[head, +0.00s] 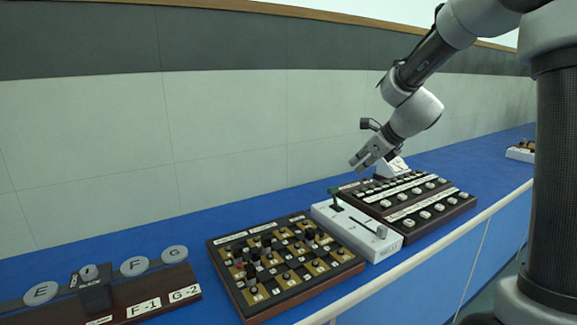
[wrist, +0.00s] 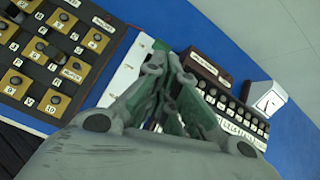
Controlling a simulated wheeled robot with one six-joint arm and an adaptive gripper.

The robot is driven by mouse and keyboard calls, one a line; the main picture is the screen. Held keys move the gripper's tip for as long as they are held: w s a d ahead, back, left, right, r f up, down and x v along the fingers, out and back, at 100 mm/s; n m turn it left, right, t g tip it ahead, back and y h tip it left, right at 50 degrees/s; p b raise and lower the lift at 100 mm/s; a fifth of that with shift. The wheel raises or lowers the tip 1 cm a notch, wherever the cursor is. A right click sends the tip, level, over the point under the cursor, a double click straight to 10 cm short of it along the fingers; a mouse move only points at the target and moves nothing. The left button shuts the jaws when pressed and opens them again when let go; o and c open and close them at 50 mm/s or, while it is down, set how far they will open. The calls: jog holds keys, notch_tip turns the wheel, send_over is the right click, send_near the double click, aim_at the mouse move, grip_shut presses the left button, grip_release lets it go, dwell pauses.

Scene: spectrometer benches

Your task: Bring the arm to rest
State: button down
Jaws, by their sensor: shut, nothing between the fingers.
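My arm reaches in from the upper right of the head view. My gripper (head: 362,162) hangs in the air above the bench, pointing down and to the left. It is over the back of the white slider unit and the keyed panel, apart from both. In the wrist view my gripper (wrist: 168,62) has its fingers together with nothing between them. The fingers hide part of the white unit and the panel behind them.
A blue bench (head: 215,222) runs along the wall. On it stand a gold-and-black peg board (head: 285,303), a white slider unit (head: 383,248), a dark keyed panel (head: 462,204) and a white wedge-shaped meter (head: 394,167). Lettered discs (head: 41,293) are at left. Air above the bench is free.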

jog(key=s+f+n+g, duration=0.2)
jog(key=s+f+n, duration=0.2)
jog(key=s+n, duration=0.3)
jog(key=s+d+r+n+h, duration=0.1)
jog(key=s+d+r+n, duration=0.1)
jog(key=s+n, duration=0.4)
jog(key=s+d+r+n+h, duration=0.1)
jog(key=s+d+n, duration=0.3)
jog(key=s, duration=0.9)
jog(key=s+d+r+n+g+h, duration=0.1)
jog(key=s+d+r+n+h, duration=0.1)
jog(key=s+n, duration=0.7)
jog(key=shift+s+d+r+n, duration=0.25)
jog(key=shift+d+r+n, duration=0.25)
jog(key=shift+d+r, duration=0.45)
